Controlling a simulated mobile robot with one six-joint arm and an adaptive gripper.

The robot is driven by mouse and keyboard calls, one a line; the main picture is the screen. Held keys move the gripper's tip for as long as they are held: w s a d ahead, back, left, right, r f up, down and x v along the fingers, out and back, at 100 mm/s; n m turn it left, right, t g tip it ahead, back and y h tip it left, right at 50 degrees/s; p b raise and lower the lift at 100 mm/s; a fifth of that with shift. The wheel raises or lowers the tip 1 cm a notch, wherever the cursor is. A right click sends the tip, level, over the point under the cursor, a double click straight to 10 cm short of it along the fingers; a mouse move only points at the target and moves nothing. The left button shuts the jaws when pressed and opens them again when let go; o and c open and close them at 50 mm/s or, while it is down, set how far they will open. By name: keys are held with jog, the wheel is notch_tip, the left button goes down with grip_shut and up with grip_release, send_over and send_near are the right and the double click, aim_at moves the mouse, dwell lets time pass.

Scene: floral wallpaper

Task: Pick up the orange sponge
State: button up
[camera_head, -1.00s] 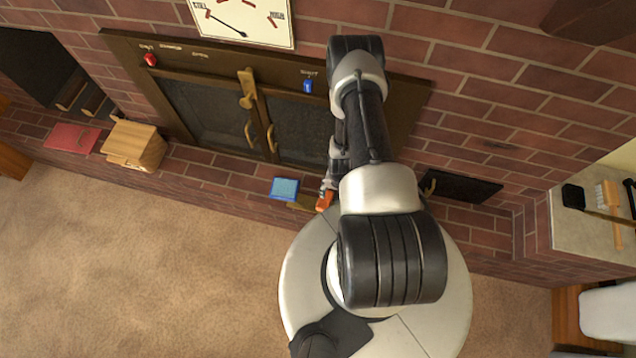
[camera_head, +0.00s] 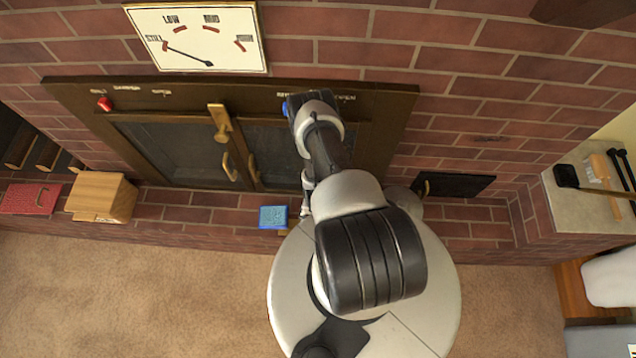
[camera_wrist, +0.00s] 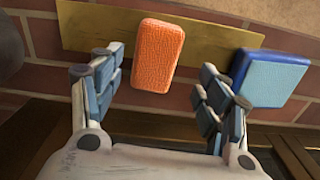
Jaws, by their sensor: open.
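The orange sponge (camera_wrist: 158,55) shows in the wrist view as a rounded, textured block, in front of a flat brass-coloured strip (camera_wrist: 90,28). My gripper (camera_wrist: 162,66) is open, with one padded finger on each side of the sponge in the picture. I see a gap on both sides, wider on the right, and no grip on it. In the head view my arm hides the sponge and most of the gripper.
A blue block with a lighter face (camera_head: 273,217) lies close to the right finger in the wrist view (camera_wrist: 270,78). A wooden block (camera_head: 101,196) and a red item (camera_head: 30,199) sit further left on the brick ledge (camera_head: 185,214). Dark metal doors (camera_head: 170,150) stand behind.

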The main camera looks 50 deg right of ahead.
jog(key=f, duration=0.1)
jog(key=f+b, duration=0.1)
jog(key=f, duration=0.1)
jog(key=f+b, duration=0.1)
jog(key=f, duration=0.1)
jog(key=shift+s+d+f, duration=0.2)
jog(key=shift+d+f, duration=0.05)
jog(key=shift+c, duration=0.3)
jog(key=c, duration=1.1)
jog(key=shift+r, duration=0.1)
notch_tip(320, 180, up, 20)
jog(key=p, duration=0.6)
jog(key=shift+p, duration=0.4)
